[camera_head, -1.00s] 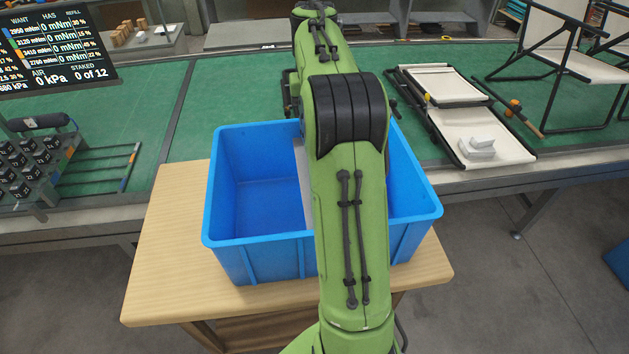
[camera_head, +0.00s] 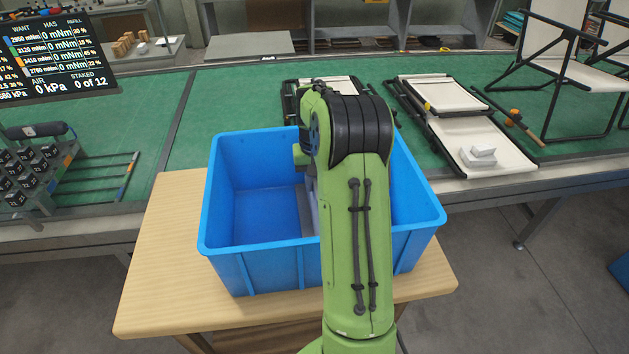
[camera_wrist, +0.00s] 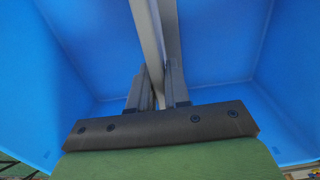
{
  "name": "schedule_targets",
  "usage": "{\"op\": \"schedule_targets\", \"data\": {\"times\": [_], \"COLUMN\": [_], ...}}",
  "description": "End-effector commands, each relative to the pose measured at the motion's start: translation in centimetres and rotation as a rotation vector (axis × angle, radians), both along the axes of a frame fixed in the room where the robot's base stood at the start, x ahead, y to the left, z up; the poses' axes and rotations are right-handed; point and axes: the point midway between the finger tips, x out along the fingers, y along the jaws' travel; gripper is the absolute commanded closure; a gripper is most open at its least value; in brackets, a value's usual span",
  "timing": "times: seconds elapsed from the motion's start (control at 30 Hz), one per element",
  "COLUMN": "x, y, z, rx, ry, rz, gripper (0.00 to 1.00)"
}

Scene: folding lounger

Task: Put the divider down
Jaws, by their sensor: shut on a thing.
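The divider (camera_head: 306,208) is a thin grey panel standing on edge inside the blue bin (camera_head: 260,252). In the head view my arm covers most of it. In the wrist view the divider (camera_wrist: 150,35) runs as a narrow grey strip away from my gripper (camera_wrist: 158,92), between its two fingers. My gripper is shut on the divider. The blue walls of the bin (camera_wrist: 65,100) surround it in that view. In the head view the fingers are hidden behind my arm. Whether the divider's lower edge touches the bin floor cannot be told.
The bin stands on a wooden table (camera_head: 160,290). Behind it is a green workbench (camera_head: 230,95) with lounger frames (camera_head: 445,95) and a small white block (camera_head: 480,153). A rack of dark parts (camera_head: 30,175) is at the left. The bin's left half looks empty.

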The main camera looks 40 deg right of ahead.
Motion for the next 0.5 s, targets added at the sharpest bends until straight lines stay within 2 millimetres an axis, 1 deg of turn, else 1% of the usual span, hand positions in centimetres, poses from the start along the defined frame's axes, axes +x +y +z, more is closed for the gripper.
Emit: {"op": "schedule_targets", "data": {"times": [0.13, 0.27, 0.3, 0.43, 0.5], "x": [0.02, 0.02, 0.01, 0.01, 0.01], "y": [-0.02, 0.00, 0.00, 0.00, 0.00], "z": [0.14, -0.27, -0.24, -0.19, -0.18], "rx": [-0.001, -0.001, 0.000, 0.000, 0.000], "ry": [-0.001, -0.001, 0.000, 0.000, 0.000], "rz": [0.000, 0.000, 0.000, 0.000, 0.000], "gripper": [1.00, 1.00, 0.79, 0.59, 0.58]}}
